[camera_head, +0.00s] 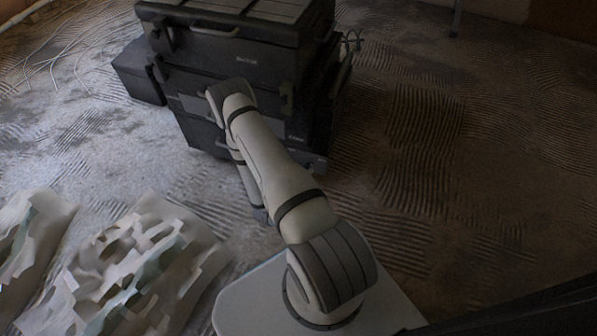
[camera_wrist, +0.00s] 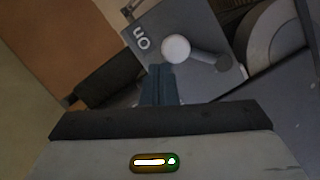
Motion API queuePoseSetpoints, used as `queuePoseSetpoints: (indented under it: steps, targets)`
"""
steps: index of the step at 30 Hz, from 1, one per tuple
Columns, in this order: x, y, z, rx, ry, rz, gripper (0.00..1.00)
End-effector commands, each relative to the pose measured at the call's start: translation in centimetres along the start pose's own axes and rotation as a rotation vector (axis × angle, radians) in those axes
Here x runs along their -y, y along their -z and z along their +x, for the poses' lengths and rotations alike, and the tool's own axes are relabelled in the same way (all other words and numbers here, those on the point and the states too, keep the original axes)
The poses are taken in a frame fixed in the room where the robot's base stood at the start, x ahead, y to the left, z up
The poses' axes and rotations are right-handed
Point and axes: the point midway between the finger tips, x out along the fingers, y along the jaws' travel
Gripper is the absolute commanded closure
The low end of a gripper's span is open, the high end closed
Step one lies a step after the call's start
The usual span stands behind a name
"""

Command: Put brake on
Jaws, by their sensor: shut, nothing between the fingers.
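In the wrist view, a small lever with a pale round knob (camera_wrist: 176,49) sits on a grey plate (camera_wrist: 215,78). Its arm runs from the knob to the right and slightly down. The word "On" (camera_wrist: 141,40) is printed upside down on the plate, left of the knob. My gripper (camera_wrist: 160,70) is shut and empty, with its fingertips just below the knob in the picture. I cannot tell whether they touch it. In the head view my arm hides the lever and most of the gripper.
A stack of dark toolboxes (camera_head: 240,55) stands beyond my arm. A large grey round part (camera_wrist: 280,42) is right of the lever. Crumpled pale sheets (camera_head: 130,265) lie on the floor at left, and loose cables (camera_head: 55,60) lie behind. The ridged floor at right is clear.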

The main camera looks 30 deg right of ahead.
Motion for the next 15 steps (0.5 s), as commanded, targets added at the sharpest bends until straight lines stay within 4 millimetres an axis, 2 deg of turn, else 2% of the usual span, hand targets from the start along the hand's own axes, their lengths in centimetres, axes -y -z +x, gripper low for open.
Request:
queuePoseSetpoints:
  steps: [5, 9, 15]
  targets:
    - [-1.0, 0.9, -0.4, 0.006, 0.0, -0.002, 1.0]
    - [-2.8, 3.3, -1.2, 0.0, 0.0, 0.002, 1.0]
    - [-2.7, 3.0, -5.3, -0.005, 0.005, -0.004, 1.0]
